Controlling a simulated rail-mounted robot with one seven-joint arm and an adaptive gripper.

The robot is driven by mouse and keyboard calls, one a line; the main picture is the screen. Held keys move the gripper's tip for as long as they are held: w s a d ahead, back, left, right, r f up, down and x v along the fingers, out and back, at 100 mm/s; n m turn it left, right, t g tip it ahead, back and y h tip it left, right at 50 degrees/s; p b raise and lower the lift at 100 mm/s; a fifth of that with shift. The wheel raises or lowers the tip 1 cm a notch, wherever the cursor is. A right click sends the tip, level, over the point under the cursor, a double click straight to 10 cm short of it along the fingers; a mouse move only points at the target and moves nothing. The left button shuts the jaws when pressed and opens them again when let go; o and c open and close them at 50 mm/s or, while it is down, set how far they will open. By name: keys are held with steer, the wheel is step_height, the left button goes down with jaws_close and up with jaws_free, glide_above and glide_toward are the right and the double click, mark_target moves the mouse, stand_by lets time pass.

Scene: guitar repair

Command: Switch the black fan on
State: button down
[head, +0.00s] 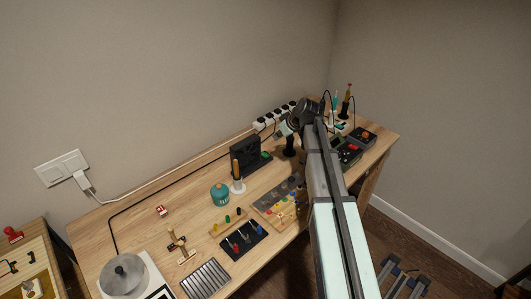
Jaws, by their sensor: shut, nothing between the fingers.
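The black fan (244,157) is a dark, square-framed box standing upright near the back middle of the wooden workbench. A small green part (266,155) shows at its right side; I cannot tell whether it is the switch. My arm reaches in from the lower right and bends down near the back of the bench. My gripper (289,149) is small and dark, just right of the fan, and looks apart from it. It is shut and empty. Its fingertips are too small to see clearly, and whether the fan is running cannot be told.
A soldering iron in a stand (237,175) stands in front of the fan, with a teal round container (220,194) beside it. A power strip (275,115) lies behind. Trays of small tools (243,240) lie in front. Black cases (348,154) lie right of my arm.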

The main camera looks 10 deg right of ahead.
steer(key=p, duration=0.3)
glide_above(265, 155)
steer(key=s, duration=0.1)
steer(key=f, duration=0.5)
steer(key=d+f, duration=0.1)
steer(key=f, duration=0.1)
steer(key=shift+f, duration=0.3)
steer(key=f, duration=0.2)
steer(key=f+p, duration=0.1)
steer(key=shift+s, duration=0.25)
steer(key=shift+f, duration=0.7)
steer(key=shift+f, duration=0.1)
